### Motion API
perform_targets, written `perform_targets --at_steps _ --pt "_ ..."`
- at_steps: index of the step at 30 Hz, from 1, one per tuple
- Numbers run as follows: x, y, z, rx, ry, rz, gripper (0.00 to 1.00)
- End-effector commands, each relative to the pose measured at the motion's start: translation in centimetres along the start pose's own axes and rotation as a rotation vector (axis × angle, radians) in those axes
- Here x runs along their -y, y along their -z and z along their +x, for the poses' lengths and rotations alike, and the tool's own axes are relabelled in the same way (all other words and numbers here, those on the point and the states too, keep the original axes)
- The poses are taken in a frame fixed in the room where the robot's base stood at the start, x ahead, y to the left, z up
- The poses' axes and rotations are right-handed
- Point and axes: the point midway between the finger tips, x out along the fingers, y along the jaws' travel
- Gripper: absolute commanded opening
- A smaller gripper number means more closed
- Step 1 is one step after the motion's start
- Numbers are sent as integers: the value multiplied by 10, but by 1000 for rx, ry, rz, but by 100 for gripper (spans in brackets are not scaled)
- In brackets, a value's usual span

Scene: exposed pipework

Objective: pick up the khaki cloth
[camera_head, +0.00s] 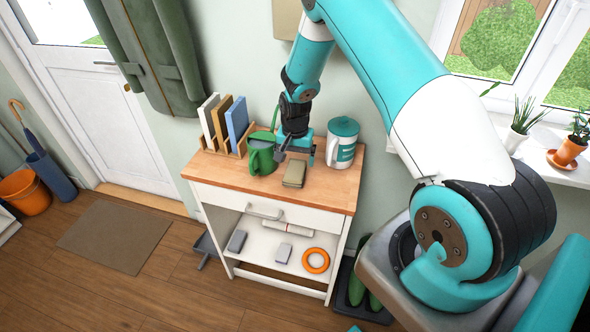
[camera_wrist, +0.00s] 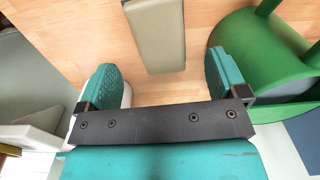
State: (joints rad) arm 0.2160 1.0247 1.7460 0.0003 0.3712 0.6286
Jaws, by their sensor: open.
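The khaki cloth (camera_head: 294,173) is a small folded block lying on the wooden top of the white cabinet, right of the green watering can. It also shows in the wrist view (camera_wrist: 155,35), at the top centre, its upper part cut off by the frame edge. My gripper (camera_head: 296,150) is above the cabinet top, just behind the cloth in the head view. In the wrist view its teal fingers (camera_wrist: 163,76) are wide apart and empty. The cloth's near end lies ahead of the gap between them, apart from both fingers.
The green watering can (camera_head: 262,155) stands close on the left; in the wrist view it (camera_wrist: 262,50) is near the right finger. A white canister (camera_head: 341,143) with a teal lid stands to the right. Books in a rack (camera_head: 223,125) stand behind left. The front cabinet top is clear.

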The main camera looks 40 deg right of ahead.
Motion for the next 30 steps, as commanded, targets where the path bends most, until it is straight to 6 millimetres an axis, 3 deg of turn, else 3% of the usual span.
perform_targets --at_steps 5,15,24,30 --pt "0 -1 9 1 -1 -1 92" --pt "0 -6 51 1 0 0 92" --pt "0 -6 57 0 0 0 92" --pt "0 -6 57 0 0 0 46"
